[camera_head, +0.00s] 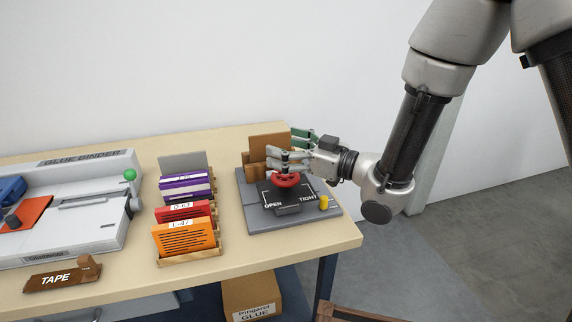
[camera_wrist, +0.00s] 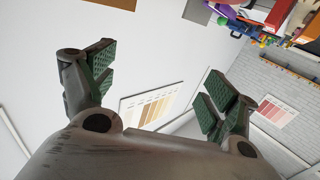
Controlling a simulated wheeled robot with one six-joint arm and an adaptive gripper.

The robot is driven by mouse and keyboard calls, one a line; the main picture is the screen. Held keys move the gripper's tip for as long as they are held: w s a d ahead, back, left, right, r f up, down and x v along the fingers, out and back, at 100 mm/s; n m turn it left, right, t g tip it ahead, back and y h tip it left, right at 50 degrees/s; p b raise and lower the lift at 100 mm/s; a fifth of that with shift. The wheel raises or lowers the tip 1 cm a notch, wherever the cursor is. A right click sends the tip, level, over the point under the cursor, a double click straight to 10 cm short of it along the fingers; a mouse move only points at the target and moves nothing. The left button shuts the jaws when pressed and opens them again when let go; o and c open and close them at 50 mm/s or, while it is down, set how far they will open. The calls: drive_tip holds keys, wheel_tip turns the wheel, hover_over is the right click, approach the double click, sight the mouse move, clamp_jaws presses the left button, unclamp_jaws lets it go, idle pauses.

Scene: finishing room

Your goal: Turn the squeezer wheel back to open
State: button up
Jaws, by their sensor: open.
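The squeezer wheel (camera_head: 287,181) is red and sits on a dark grey press block marked OPEN on the left and TIGHT on the right. The squeezer base (camera_head: 252,221) is a grey plate near the table's right end. A brown board (camera_head: 268,143) stands behind the wheel. My gripper (camera_head: 288,150) is open and reaches in from the right, its fingers just above and behind the wheel. I cannot tell whether they touch it. In the wrist view my gripper's green-padded fingers (camera_wrist: 155,90) are spread apart with nothing between them, and the wheel is not visible there.
A yellow peg (camera_head: 323,203) stands at the plate's right. A rack of labelled booklets (camera_head: 190,257) stands left of the squeezer. The glue binder (camera_head: 85,223) and a TAPE block (camera_head: 62,277) are farther left. A cardboard box (camera_head: 251,296) is below the table edge.

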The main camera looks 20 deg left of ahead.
drive_tip(key=shift+r, duration=0.7)
